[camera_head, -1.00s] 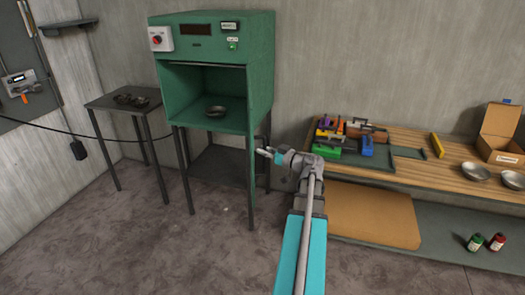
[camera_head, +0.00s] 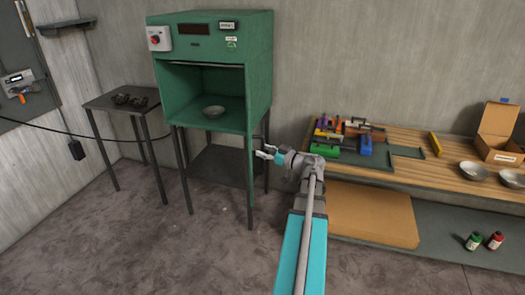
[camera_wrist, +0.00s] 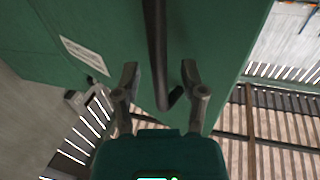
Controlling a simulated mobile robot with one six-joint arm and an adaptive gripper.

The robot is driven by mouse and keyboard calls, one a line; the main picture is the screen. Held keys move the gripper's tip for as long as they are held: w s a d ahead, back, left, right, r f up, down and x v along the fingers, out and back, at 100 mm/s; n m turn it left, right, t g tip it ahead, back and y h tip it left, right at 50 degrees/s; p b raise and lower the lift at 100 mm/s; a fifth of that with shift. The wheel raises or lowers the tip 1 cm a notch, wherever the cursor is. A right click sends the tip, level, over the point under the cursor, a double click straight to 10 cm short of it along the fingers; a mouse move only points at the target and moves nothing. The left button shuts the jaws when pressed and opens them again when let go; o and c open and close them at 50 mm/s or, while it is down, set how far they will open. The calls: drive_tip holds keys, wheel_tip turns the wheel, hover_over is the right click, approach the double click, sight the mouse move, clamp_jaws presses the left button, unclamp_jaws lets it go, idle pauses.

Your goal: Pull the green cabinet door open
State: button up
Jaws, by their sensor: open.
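The green cabinet (camera_head: 210,85) stands on dark legs at centre left in the head view. Its front compartment is open to view, with a metal bowl (camera_head: 213,111) inside. In the wrist view a green panel (camera_wrist: 215,40) fills the upper middle, with a white label at left. A dark bar handle (camera_wrist: 155,50) stands out from it. My gripper (camera_head: 262,152) is at the cabinet's lower right edge. In the wrist view my gripper (camera_wrist: 160,74) is open, with one finger on each side of the handle, visibly apart from it. How deep the fingers reach around the handle is unclear.
A dark side table (camera_head: 122,100) holds small dark items at left. A wooden bench (camera_head: 450,178) with coloured parts, bowls and a cardboard box (camera_head: 496,135) stands at right. The floor in front of the cabinet is clear.

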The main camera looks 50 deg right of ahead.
drive_tip(key=s+d, duration=0.1)
drive_tip(key=s, duration=1)
drive_tip(key=shift+d, duration=0.15)
idle(0.6)
